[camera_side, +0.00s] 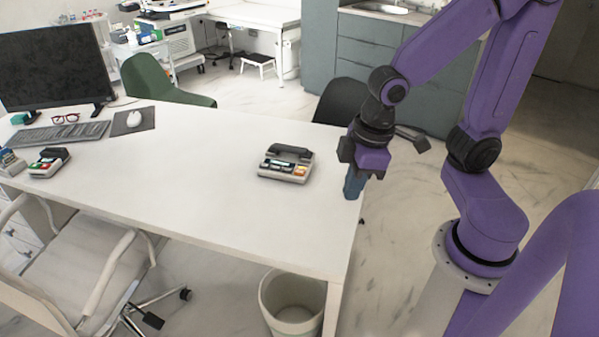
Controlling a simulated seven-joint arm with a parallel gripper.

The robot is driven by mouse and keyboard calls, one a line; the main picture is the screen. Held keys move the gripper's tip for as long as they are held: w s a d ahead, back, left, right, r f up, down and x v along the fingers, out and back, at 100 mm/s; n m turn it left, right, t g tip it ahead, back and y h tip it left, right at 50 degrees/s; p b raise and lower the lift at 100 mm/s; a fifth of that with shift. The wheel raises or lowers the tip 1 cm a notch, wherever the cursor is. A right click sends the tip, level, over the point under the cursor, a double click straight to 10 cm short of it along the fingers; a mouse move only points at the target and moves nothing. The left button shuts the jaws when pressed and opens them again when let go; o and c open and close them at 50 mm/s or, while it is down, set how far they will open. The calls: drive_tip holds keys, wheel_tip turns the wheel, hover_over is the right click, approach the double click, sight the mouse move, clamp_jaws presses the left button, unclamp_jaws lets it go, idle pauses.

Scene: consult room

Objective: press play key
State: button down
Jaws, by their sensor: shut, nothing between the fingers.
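A small device (286,163) with a dark raised back and a row of coloured keys along its front stands on the white table, near its right end. One key at its right end is orange-yellow. The key markings are too small to read, so I cannot tell which is play. My gripper (353,191) points down to the right of the device, near the table's right edge. It is shut, empty and apart from the device.
The white table (190,190) is clear around the device. A monitor (55,65), keyboard (55,134), mouse (133,118), red glasses (66,118) and another small keyed device (49,162) are at the left. A dark chair (340,100) stands behind; a bin (291,303) is in front.

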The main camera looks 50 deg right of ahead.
drive_tip(key=w+d+f+m+t, duration=0.1)
drive_tip(key=w+m, duration=0.1)
drive_tip(key=w, duration=0.4)
drive_tip(key=w+f+m+t, duration=0.1)
drive_tip(key=w+f+m, duration=0.15)
drive_tip(key=w, duration=0.25)
drive_tip(key=m+t, duration=0.6)
drive_tip(key=m, duration=0.7)
hover_over(302, 172)
wheel_tip(302, 172, down, 8)
drive_tip(key=shift+f, duration=0.25)
drive_tip(key=shift+s+n, duration=0.1)
drive_tip(key=shift+n, duration=0.15)
drive_tip(key=shift+f, duration=4.4)
drive_tip(key=shift+f, duration=0.1)
drive_tip(key=shift+f, duration=0.3)
